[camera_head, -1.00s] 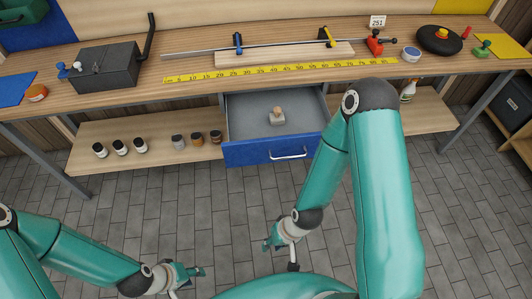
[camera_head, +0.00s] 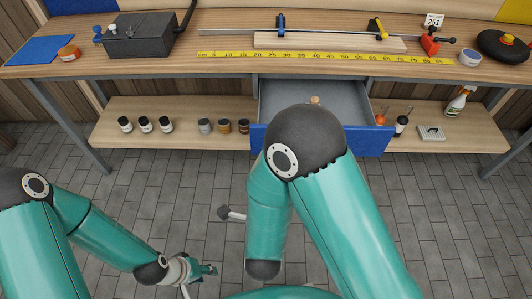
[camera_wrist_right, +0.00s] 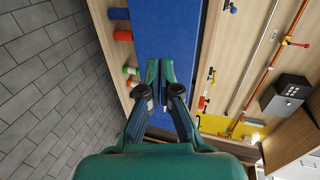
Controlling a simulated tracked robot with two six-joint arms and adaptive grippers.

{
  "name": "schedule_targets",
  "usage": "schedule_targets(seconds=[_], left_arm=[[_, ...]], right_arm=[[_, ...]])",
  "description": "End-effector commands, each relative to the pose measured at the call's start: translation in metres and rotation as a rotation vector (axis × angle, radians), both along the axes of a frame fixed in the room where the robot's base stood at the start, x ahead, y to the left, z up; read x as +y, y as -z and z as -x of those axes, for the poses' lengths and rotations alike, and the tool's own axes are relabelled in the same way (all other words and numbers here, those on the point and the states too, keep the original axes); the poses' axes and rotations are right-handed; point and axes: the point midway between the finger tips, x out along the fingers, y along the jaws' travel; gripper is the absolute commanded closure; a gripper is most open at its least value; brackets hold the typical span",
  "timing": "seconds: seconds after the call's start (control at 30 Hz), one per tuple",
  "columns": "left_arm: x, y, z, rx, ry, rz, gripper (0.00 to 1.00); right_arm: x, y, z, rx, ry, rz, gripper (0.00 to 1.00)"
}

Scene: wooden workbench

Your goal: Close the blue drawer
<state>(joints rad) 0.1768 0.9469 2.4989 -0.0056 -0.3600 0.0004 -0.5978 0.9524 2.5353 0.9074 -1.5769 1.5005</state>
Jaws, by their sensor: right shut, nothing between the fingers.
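The drawer with the blue front (camera_head: 372,141) is pulled out below the bench top, its grey inside (camera_head: 285,92) showing. A small wooden-topped thing (camera_head: 315,100) in it is mostly hidden. My right arm covers the middle of the front and its handle in the head view, and hides the right gripper there. In the right wrist view my right gripper (camera_wrist_right: 158,75) is shut and empty, with its tips before the blue front (camera_wrist_right: 165,35); I cannot tell if they touch. My left gripper (camera_head: 208,270) is low over the floor, away from the drawer; its jaw opening is unclear.
The bench top (camera_head: 225,40) holds a grey metal box (camera_head: 138,36), a yellow ruler (camera_head: 320,56) and clamps. The lower shelf (camera_head: 190,142) carries several jars on the left and a spray bottle (camera_head: 456,102) on the right. Grey floor is clear before the bench.

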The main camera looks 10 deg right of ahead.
Motion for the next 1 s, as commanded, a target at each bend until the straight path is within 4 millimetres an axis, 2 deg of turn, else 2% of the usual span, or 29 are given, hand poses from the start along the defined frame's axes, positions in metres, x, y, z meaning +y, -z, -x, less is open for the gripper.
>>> schedule_targets(seconds=[0.07, 0.27, 0.7, 0.8, 1.0], left_arm=[[0.0, 0.001, 0.0, -0.001, 0.0, 0.0, 0.6], [0.0, -0.003, 0.0, -0.001, 0.0, 0.0, 0.6], [0.0, -0.013, 0.0, 0.0, 0.0, 0.0, 0.6], [0.0, -0.016, 0.0, 0.0, 0.0, 0.0, 0.6], [0.0, -0.017, 0.0, 0.0, 0.0, 0.0, 0.6]], right_arm=[[0.004, 0.001, -0.002, -0.004, -0.011, 0.0, 1.0], [-0.002, 0.006, -0.022, -0.003, -0.008, -0.002, 1.0], [-0.021, 0.028, -0.102, -0.003, -0.009, -0.001, 1.0], [-0.024, 0.028, -0.115, -0.003, -0.01, 0.0, 1.0], [-0.027, 0.029, -0.129, -0.002, -0.012, 0.0, 1.0]])
